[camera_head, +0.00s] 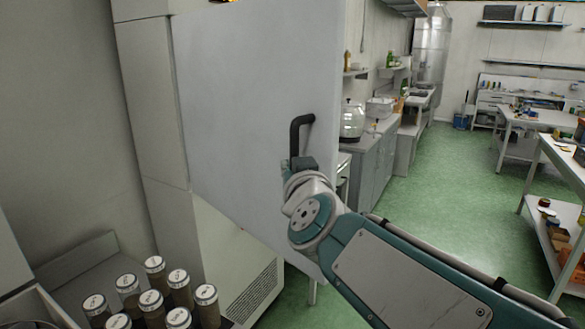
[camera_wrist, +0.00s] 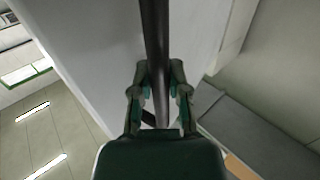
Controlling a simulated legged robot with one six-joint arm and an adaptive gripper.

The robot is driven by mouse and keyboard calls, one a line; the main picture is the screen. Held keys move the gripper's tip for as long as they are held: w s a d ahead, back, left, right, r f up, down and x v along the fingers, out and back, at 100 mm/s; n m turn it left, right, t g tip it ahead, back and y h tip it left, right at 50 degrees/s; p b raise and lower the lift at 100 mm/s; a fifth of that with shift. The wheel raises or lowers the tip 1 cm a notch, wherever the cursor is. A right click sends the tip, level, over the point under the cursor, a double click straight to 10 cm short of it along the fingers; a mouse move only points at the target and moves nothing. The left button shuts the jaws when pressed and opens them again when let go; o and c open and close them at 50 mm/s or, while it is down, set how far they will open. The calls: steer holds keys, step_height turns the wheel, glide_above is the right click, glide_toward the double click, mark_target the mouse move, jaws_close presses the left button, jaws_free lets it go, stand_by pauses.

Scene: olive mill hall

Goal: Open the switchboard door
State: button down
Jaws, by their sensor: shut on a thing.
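The switchboard door (camera_head: 240,110) is a large, flat pale grey panel in the middle of the head view. Its lower edge juts out at a slant past the vented base below, so it seems to stand out from it; the exact angle is unclear. A black bar handle (camera_head: 300,124) sits near its right edge. My gripper (camera_head: 299,163) is at the handle's lower part. In the wrist view the fingers of my gripper (camera_wrist: 160,75) are closed on both sides of the dark handle bar (camera_wrist: 154,30). The pale door panel (camera_wrist: 105,60) lies behind them.
The vented base (camera_head: 255,295) is under the door. Several capped jars (camera_head: 152,302) stand at the lower left. Open green floor (camera_head: 440,190) lies to the right, before a shelf table (camera_head: 560,215).

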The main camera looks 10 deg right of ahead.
steer(key=shift+r, duration=0.1)
steer(key=c, duration=0.6)
jaws_free()
steer(key=shift+s, duration=0.15)
steer(key=s, duration=1.1)
steer(key=shift+s, duration=0.4)
steer(key=shift+f+y, duration=0.2)
steer(key=shift+y, duration=0.1)
